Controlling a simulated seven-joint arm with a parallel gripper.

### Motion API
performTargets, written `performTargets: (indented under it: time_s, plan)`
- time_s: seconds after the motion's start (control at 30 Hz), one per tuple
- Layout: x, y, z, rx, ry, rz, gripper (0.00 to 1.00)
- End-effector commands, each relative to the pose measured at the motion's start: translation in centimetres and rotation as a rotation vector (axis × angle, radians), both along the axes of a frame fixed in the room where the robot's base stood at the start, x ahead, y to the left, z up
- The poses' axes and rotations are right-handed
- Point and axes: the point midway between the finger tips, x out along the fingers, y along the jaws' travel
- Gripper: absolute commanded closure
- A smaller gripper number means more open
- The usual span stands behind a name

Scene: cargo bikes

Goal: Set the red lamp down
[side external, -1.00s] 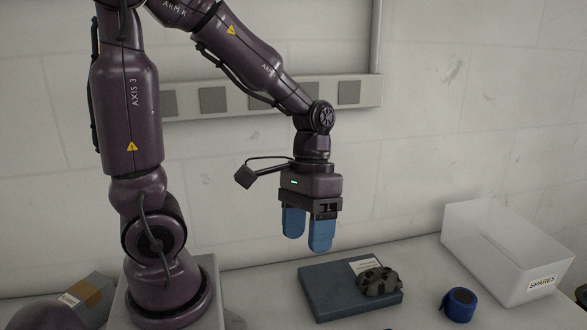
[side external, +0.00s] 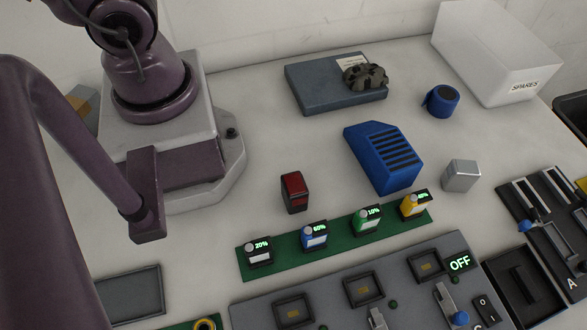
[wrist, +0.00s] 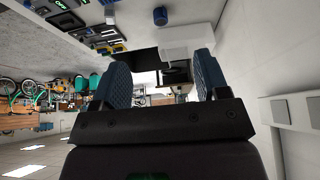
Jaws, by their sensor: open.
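The red lamp (side external: 294,190) is a small block with a red top and dark lower part. It stands on the pale bench, behind the green strip (side external: 285,250), with no gripper touching it in the side view. My gripper (wrist: 160,78) shows only in the wrist view. Its two blue fingers are wide apart with nothing held between them. The gripper is outside the side view, so its distance from the lamp cannot be told.
A blue slotted block (side external: 380,155) and a silver block (side external: 461,176) stand right of the lamp. Small labelled bottles line the green strip. A control panel (side external: 345,262) lies in front. A slate plate (side external: 310,88), blue tape roll (side external: 441,101) and white SPARES bin (side external: 500,75) stand behind.

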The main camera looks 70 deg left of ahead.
Motion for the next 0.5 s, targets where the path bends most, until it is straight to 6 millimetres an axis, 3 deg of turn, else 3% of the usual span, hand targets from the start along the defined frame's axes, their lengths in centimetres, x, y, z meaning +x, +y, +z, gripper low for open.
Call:
performTargets:
  time_s: [0.17,0.33,0.5]
  plan:
    - [0.2,-2.2,-1.4,-0.003,0.07,-0.114,0.32]
    - [0.1,-7.1,-6.4,-0.036,0.298,-0.268,0.32]
    - [-1.5,-11.7,-12.3,-0.085,0.512,-0.065,0.32]
